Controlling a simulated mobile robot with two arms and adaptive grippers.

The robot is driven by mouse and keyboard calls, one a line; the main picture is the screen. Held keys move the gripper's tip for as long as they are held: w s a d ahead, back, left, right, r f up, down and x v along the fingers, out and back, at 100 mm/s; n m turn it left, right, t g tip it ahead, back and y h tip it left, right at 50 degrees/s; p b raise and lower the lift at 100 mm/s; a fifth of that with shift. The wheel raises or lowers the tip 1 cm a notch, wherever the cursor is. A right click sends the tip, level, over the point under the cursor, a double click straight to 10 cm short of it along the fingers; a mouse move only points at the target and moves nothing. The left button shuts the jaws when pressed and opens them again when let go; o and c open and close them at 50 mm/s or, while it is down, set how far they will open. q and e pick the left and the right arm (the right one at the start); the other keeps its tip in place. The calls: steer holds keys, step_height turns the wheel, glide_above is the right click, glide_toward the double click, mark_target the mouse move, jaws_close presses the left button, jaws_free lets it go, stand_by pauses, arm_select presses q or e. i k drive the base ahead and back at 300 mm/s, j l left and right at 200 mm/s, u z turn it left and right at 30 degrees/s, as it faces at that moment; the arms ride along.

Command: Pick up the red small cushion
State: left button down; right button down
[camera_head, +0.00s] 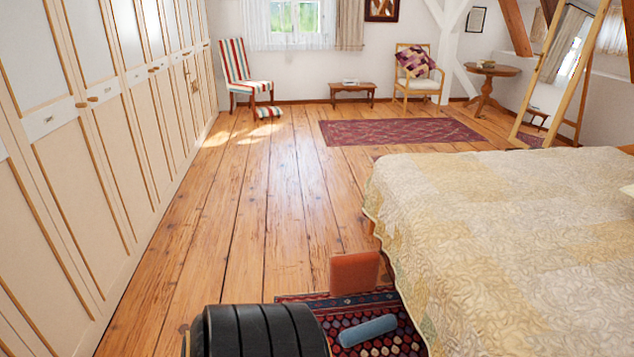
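A small orange-red block-shaped thing (354,273) stands upright on the floor beside the bed's near left side, at the far edge of the patterned rug. It looks like the red small cushion, but I cannot tell for sure. A patchwork cushion (416,63) in purple-red tones leans on the wooden armchair (422,91) at the back of the room. A blue bolster-like thing (368,330) lies on the near rug. Neither of my grippers is in view.
The bed (500,240) fills the right side. Wardrobes (75,165) line the left. A striped chair (240,75), low bench (352,91) and round table (487,78) stand at the back. The wooden floor (270,190) between is clear, with a flat red rug (400,132) further back.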

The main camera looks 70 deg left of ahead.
mark_target(354, 272)
steer(key=u, duration=2.15)
steer(key=i+j+u, duration=0.15)
steer(key=i+u, duration=0.55)
steer(key=i, duration=4.3)
steer(key=i+z, duration=0.45)
steer(key=i+j+z, duration=0.2)
steer(key=z, duration=0.2)
steer(key=i+j+z, duration=0.25)
steer(key=z, duration=0.2)
steer(key=i, duration=0.05)
